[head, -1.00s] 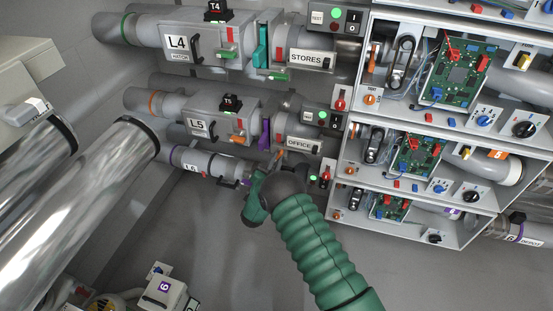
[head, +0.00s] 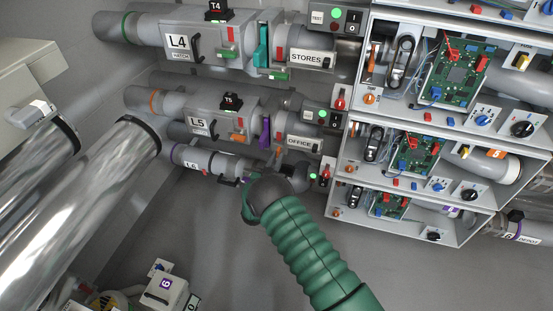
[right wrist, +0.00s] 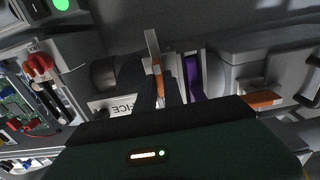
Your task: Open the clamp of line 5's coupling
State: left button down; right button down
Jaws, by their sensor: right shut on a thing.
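The line 5 box labelled L5 (head: 208,120) sits on the middle pipe in the head view, with a purple plate (head: 265,132) at its right. Right of the plate is the coupling by the OFFICE label (head: 304,143). An orange-marked clamp lever (head: 279,152) shows just beyond my right wrist; it also shows in the right wrist view (right wrist: 156,62), standing upright between the dark fingers. My right gripper (right wrist: 158,88) is shut on this lever. The fingertips are mostly hidden in the head view by my green arm. My left gripper is not in view.
Line 4 (head: 180,42) runs above and a smaller line 6 pipe (head: 197,161) below. Open shelves with circuit boards (head: 415,155) stand to the right. Large shiny pipes (head: 95,195) slant at the left. The grey area below line 6 is mostly clear.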

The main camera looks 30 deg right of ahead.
jog(key=shift+s+a+f, duration=0.15)
jog(key=shift+f, duration=0.3)
jog(key=c, duration=1.5)
grip_release()
jog(key=shift+o, duration=0.2)
jog(key=shift+r, duration=0.2)
jog(key=shift+r, duration=0.1)
jog(key=p+v, duration=0.4)
jog(key=v, duration=1.2)
jog(key=shift+s+a, duration=0.2)
jog(key=shift+a, duration=0.05)
